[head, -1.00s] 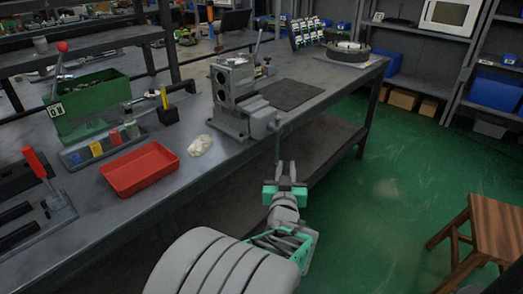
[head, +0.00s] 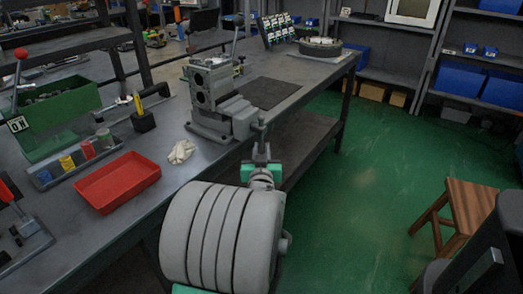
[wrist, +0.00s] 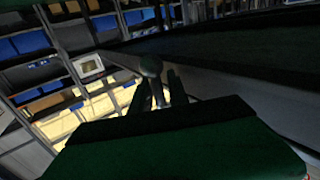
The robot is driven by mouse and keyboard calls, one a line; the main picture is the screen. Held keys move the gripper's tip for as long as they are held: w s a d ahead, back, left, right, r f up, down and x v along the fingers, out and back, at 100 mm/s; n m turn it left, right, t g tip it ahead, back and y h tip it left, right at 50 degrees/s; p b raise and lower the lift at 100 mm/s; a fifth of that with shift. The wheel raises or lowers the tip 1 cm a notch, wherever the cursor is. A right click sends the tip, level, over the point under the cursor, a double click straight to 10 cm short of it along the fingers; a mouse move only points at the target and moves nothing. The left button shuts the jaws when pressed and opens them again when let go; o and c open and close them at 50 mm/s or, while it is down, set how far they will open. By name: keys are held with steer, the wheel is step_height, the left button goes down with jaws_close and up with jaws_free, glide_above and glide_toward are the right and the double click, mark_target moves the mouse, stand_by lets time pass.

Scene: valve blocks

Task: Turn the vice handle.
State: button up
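The grey vice (head: 232,118) sits at the front edge of the workbench with a grey valve block (head: 207,88) on it. The vice handle (head: 261,133) is a thin bar with a ball end, hanging beside the vice jaw just off the bench edge. My gripper (head: 262,162) is at the lower part of the handle, partly hidden by my arm. In the wrist view the ball end of the handle (wrist: 150,66) shows at my gripper's fingertips (wrist: 160,88). The bar runs down between the two dark fingers, and light gaps show beside it. Contact cannot be made out.
A red tray (head: 118,182), a white crumpled cloth (head: 181,151) and a green bin (head: 55,118) stand on the bench left of the vice. A wooden stool (head: 458,218) stands at the right. The green floor (head: 370,160) between is clear.

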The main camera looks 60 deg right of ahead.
steer(key=shift+c, duration=0.4)
jaws_close()
stand_by(0.9)
